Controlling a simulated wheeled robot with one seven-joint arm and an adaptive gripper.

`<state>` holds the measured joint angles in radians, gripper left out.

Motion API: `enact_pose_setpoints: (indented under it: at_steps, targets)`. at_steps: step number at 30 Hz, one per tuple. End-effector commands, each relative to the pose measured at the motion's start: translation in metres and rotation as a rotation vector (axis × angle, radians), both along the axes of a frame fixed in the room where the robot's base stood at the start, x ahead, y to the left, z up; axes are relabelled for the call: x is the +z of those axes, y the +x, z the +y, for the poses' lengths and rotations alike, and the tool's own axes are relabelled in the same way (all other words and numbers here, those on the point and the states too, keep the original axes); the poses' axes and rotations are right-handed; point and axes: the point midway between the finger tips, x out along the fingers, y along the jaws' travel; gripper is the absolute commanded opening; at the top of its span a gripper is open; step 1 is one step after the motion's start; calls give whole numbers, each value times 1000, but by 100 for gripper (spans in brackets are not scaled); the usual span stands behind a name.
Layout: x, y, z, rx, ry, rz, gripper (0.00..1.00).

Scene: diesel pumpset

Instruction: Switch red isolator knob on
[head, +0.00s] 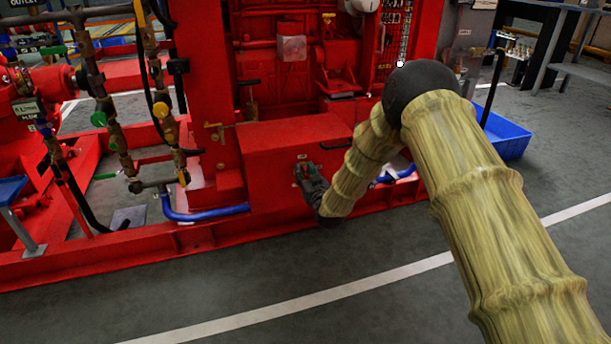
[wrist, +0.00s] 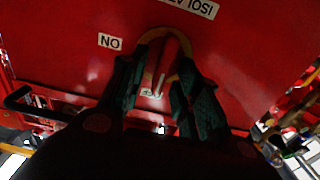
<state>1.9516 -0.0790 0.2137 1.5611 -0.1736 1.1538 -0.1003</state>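The red isolator knob (wrist: 170,62) sits in a yellowish ring on a red panel face in the wrist view. Its bar stands nearly upright in the picture, with a pale line at its lower end towards a small, partly hidden label (wrist: 150,93). An upside-down "ON" label (wrist: 110,41) is to the left of the knob. My gripper (wrist: 163,66) is open, with one dark green finger on each side of the knob. I cannot tell whether either finger touches it. In the head view my gripper (head: 307,174) is at the front of the red box, largely hiding the knob.
The red box (head: 265,150) belongs to the red pumpset frame. Pipes with valves (head: 115,130) stand to its left, and a blue hose (head: 205,214) runs low in front. A blue crate (head: 507,135) is on the floor at right. The grey floor in front is clear.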

Motion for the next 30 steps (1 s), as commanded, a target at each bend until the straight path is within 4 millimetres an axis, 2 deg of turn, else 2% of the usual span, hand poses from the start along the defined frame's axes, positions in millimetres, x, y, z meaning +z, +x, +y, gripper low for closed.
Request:
enact_pose_setpoints:
  at_steps: [6,11,12,23,30]
  targets:
    - [0,0,0,0,0,0,32]
    - [0,0,0,0,0,0,3]
    - [0,0,0,0,0,0,0]
    - [1,0,-1,0,27,9,0]
    - [3,1,-3,-2,140,47,0]
